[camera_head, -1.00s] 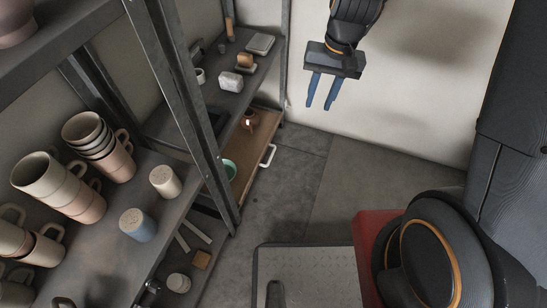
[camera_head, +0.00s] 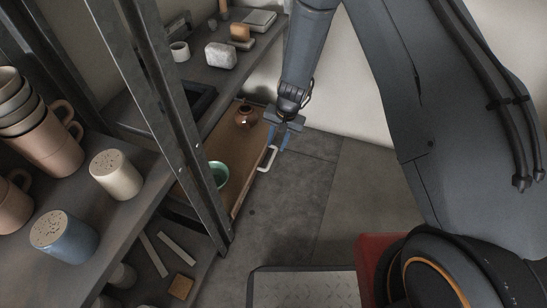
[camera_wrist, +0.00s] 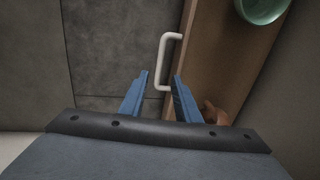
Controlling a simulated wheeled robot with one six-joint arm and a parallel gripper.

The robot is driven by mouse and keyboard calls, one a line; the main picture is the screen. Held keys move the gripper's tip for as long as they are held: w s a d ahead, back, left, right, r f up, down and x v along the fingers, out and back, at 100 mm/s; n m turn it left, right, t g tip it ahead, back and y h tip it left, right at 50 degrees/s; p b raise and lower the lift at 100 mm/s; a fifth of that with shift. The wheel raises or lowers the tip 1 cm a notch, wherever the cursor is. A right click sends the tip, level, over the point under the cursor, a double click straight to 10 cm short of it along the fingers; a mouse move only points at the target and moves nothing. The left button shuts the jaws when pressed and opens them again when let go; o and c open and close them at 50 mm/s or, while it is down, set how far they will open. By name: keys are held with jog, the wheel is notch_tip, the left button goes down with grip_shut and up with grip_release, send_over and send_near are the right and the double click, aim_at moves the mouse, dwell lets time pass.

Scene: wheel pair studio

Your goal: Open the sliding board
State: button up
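The sliding board (camera_head: 223,150) is a brown wooden board low in the shelving unit. It bears a green bowl (camera_head: 218,173) and a small brown pot (camera_head: 246,117). A white handle (camera_head: 268,158) is fixed on its front edge; it also shows in the wrist view (camera_wrist: 164,60). My gripper (camera_head: 279,146) is close to the handle. In the wrist view the two blue fingers (camera_wrist: 158,96) are apart, with the handle's near end in the space between or just beyond their tips. I cannot tell whether they touch it.
A dark metal shelf post (camera_head: 180,130) stands left of the board. Mugs and shakers (camera_head: 116,174) fill the shelf at left. A white block (camera_head: 221,55) sits on the shelf above. Grey floor (camera_head: 290,215) in front of the board is clear.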

aim_at(272, 157)
jog(key=f+b, duration=0.1)
jog(key=f, duration=0.1)
jog(key=a+f+b, duration=0.1)
jog(key=f, duration=0.2)
jog(key=f+b, duration=0.1)
jog(key=f, duration=0.1)
jog(key=shift+w+a+f, duration=0.2)
jog(key=shift+w+f, duration=0.05)
jog(key=shift+f, duration=0.15)
grip_shut()
